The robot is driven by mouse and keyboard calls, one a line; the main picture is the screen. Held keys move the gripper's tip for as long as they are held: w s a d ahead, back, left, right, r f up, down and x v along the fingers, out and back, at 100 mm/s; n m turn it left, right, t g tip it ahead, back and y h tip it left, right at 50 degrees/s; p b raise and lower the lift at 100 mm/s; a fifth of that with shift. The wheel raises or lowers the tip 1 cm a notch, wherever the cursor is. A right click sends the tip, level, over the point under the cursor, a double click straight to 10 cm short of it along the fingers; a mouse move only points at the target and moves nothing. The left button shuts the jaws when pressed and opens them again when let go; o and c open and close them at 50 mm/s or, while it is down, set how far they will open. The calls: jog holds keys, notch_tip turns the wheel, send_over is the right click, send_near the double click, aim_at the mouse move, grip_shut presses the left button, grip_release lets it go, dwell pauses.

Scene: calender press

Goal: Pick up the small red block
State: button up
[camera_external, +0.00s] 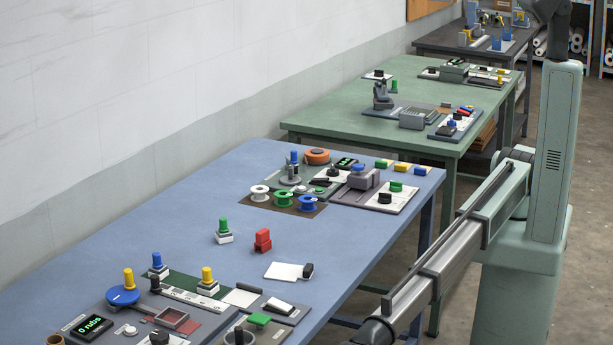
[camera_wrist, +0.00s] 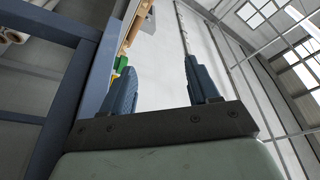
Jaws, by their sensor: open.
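A small red block (camera_external: 262,240) sits on the blue table (camera_external: 190,243) near its middle, in the external view. It looks like two stacked parts, the upper one set slightly off the lower. In the wrist view my gripper (camera_wrist: 162,88) shows two dark blue fingers spread wide with nothing between them. That view looks past the table edge toward the wall and windows, and the red block does not show there.
A green-topped stamp (camera_external: 223,232) stands just left of the red block, and a white plate with a black knob (camera_external: 289,271) lies in front. Spools (camera_external: 283,199) and panels fill the back. A control board (camera_external: 170,320) fills the near end.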

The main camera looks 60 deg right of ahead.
jog(key=w+d+r+n+h, duration=0.2)
jog(key=w+d+r+n, duration=0.2)
jog(key=w+r, duration=0.35)
jog(key=w+d+r+n+h, duration=0.2)
jog(key=w+d+r+n, duration=0.3)
jog(key=w, duration=0.3)
jog(key=w+d+f+h, duration=0.1)
jog(key=w+d+h, duration=0.5)
jog(key=w+d, duration=0.8)
jog(key=n+g+h, duration=0.2)
jog(key=g+h, duration=0.3)
jog(key=h, duration=0.3)
send_near(263, 231)
jog(key=f, duration=0.4)
jog(key=a+f, duration=0.1)
jog(key=f, duration=0.7)
jog(key=shift+a, duration=0.25)
jog(key=shift+r, duration=0.1)
grip_shut()
